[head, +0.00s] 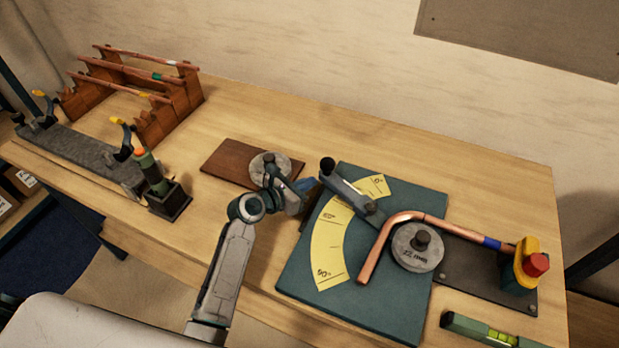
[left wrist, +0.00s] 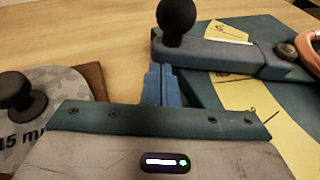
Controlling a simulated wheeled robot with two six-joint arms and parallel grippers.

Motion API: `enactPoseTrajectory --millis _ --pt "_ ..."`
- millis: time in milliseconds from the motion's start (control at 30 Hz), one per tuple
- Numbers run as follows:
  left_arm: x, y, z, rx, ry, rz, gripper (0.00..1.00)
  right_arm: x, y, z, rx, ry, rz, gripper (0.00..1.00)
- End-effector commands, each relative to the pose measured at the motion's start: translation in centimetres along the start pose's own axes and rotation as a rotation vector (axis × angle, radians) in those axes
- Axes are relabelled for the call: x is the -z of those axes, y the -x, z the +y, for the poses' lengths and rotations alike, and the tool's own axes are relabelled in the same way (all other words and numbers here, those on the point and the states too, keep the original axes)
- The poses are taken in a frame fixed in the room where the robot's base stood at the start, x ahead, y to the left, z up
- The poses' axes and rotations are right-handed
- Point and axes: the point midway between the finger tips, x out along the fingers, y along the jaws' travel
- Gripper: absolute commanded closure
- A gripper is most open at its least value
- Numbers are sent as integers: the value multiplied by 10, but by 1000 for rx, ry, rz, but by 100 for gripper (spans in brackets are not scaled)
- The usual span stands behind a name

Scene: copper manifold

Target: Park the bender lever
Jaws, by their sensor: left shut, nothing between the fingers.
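The bender lever (head: 348,190) is a grey-blue bar with a black ball knob (head: 327,165) at its free end. It lies across the yellow angle scale (head: 328,245) on the teal bender plate (head: 300,272), near the scale's upper end. A copper pipe (head: 376,250) bends around the grey former disc (head: 417,248). My left gripper (head: 308,185) is shut and empty, just left of the lever's knob end. In the left wrist view its blue fingers (left wrist: 160,84) point at the side of the lever (left wrist: 215,55), below the knob (left wrist: 176,17); contact is unclear.
A brown board (head: 228,162) with a spare disc (head: 270,166) lies behind my left forearm. A yellow clamp with a red knob (head: 537,265) holds the pipe's right end. A green level (head: 490,330) lies at front right. Wooden pipe racks (head: 180,105) stand at back left.

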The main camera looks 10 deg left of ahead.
Motion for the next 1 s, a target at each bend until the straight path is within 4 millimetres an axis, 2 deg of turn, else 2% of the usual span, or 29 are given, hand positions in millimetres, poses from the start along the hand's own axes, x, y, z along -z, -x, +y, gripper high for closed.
enactPoseTrajectory --millis 133,567,667,1000 --pt "-3 -7 0 0 1 0 100 0 3 0 0 0 0 100" --pt "-3 -13 1 11 -4 0 100 0 2 0 0 0 0 100" --pt "-7 -26 3 49 -15 0 100 0 -2 0 0 0 0 100" --pt "-25 -89 4 252 -78 -1 100 -2 -17 -2 0 0 0 100"
